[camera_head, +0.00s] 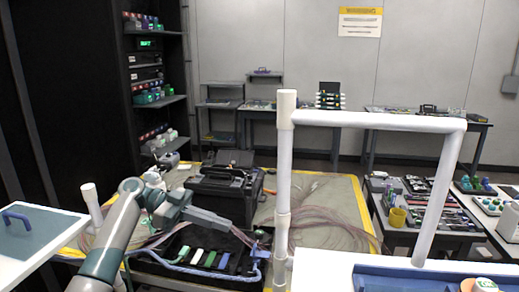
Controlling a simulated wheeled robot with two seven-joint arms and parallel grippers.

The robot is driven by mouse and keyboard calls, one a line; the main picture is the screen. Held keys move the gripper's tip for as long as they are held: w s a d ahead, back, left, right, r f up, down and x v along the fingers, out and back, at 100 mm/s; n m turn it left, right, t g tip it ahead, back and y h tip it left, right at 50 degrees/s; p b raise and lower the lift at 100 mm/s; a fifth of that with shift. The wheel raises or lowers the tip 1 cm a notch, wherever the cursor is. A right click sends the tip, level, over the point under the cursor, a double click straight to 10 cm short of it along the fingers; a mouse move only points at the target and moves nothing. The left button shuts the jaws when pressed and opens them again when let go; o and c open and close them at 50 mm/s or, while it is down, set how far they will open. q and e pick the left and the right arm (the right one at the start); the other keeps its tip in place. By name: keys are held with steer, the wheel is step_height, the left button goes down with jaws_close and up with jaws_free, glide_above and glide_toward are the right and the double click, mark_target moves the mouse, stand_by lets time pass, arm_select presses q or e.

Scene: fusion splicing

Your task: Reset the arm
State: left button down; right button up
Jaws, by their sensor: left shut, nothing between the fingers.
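My left arm comes in from the lower left and bends over the work area. My left gripper (226,225) points to the right, shut and empty, above a dark tray (262,262). The tray holds several white, green and blue pieces (210,258), with a light blue tube (190,270) along its front. Thin reddish fibres (325,225) spread to the right of the tray. A black case-like device (225,190) stands behind the gripper. My right gripper is not in view.
A white pipe frame (375,120) rises right of the gripper. A white-edged blue tray (400,280) fills the lower right. A tool table (400,240) stands at right. A dark shelf rack (150,60) stands at left. The yellow-edged mat (345,190) has free room behind.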

arm_select(q)
steer(key=s+f+n+t+y, duration=0.1)
steer(key=s+f+n+y, duration=0.15)
steer(key=s+f, duration=0.6)
steer(key=s+f+n+t+y, duration=0.15)
steer(key=s+f+n, duration=0.25)
steer(key=f, duration=1)
steer(key=s+f+n+t+y, duration=0.1)
steer(key=s+f+n+y, duration=0.2)
steer(key=s+f, duration=0.65)
steer(key=s+a+f+n+t+y, duration=0.2)
steer(key=s+a+f+n+y, duration=0.25)
steer(key=s+f, duration=0.5)
steer(key=s+a+r+n+t+y, duration=0.1)
steer(key=s+a+r+n+y, duration=0.1)
steer(key=s+a, duration=0.3)
steer(key=s+a+r+n+y, duration=0.1)
steer(key=s+a+r+n, duration=0.15)
steer(key=s, duration=0.45)
steer(key=d+f+t, duration=0.1)
steer(key=f, duration=1.6)
steer(key=w+d+f+t, duration=0.1)
steer(key=d+f, duration=0.1)
steer(key=f, duration=1.5)
steer(key=shift+w+d+f+m+h+b, duration=0.15)
steer(key=shift+w+f+m+h+b, duration=0.1)
steer(key=shift+f+m+h+b, duration=0.1)
